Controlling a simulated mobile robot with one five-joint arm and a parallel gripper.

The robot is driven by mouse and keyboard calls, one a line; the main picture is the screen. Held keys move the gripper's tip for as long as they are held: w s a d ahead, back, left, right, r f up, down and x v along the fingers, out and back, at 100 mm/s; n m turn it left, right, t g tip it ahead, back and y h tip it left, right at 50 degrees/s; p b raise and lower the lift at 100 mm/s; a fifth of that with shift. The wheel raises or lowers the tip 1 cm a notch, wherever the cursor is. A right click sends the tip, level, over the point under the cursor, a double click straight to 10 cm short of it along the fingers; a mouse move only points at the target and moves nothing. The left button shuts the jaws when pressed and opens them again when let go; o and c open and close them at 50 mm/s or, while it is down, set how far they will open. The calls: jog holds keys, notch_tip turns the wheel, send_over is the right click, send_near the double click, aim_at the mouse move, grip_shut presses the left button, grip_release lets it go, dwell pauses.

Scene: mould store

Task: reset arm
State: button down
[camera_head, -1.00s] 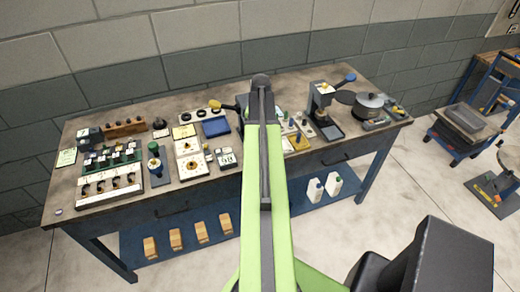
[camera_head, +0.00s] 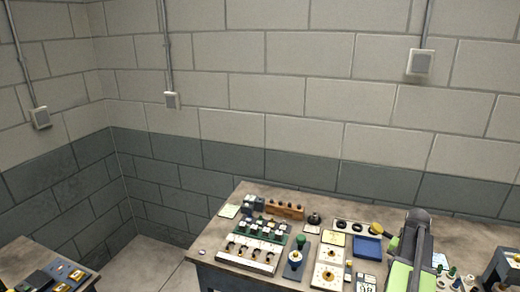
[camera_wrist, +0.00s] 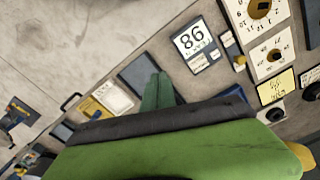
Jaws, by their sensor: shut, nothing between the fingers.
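My arm shows at the lower right of the head view, its green link rising to a dark joint above the workbench (camera_head: 215,268). My gripper (camera_wrist: 160,82) shows in the wrist view as a narrow green shape beyond a wide dark and green bar of my own arm. It is shut with nothing held. Any contact with the bench cannot be told. The fingertips are not clear in the head view.
A blue tray (camera_head: 367,249), a dial panel (camera_head: 328,262) and a switch panel (camera_head: 249,254) crowd the bench near my arm. Another bench (camera_head: 35,262) stands at the left. Bare floor (camera_head: 150,265) lies between.

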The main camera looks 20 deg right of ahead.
jog(key=w+a+f+n+b, duration=0.1)
jog(key=w+a+n, duration=0.1)
jog(key=w+a, duration=0.5)
jog(key=w+a+f+n+b, duration=0.1)
jog(key=w+a+n, duration=0.15)
jog(key=a, duration=0.85)
jog(key=w+a+f+n+b, duration=0.1)
jog(key=w+a+f, duration=0.1)
jog(key=w+a, duration=0.55)
jog(key=s+a+n+b, duration=0.1)
jog(key=s+a+n, duration=0.1)
jog(key=a, duration=1)
jog(key=s+a+f+n+b, duration=0.1)
jog(key=s+a+n, duration=0.2)
jog(key=a, duration=0.8)
jog(key=shift+a+f+n, duration=0.3)
jog(key=shift+a+n, duration=0.05)
jog(key=shift+n, duration=0.4)
jog(key=shift+d, duration=0.1)
